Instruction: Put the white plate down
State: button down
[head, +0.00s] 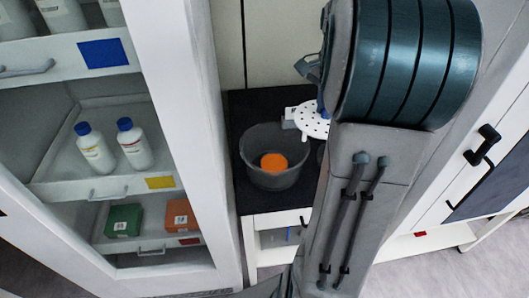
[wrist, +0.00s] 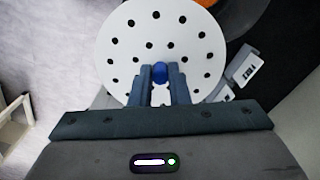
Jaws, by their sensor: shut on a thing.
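The grey tub (head: 258,172) with an orange thing (head: 273,163) in it stands on the black counter (head: 245,105). A small white labelled part (wrist: 244,62) is close to the plate's right edge. A white shelf cabinet (head: 185,120) with bottles and boxes borders the left.

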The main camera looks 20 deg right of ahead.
jog(key=w+a+f+p, duration=0.1)
jog(key=w+a+f, duration=0.5)
jog(key=a+f, duration=0.4)
jog(key=shift+w+f+p, duration=0.35)
jog(key=shift+w+f, duration=0.05)
jog(key=shift+f, duration=0.05)
jog(key=shift+f, duration=0.1)
jog(key=shift+f+b, duration=0.55)
jog(key=c, duration=1.4)
grip_release()
jog(key=shift+r, duration=0.1)
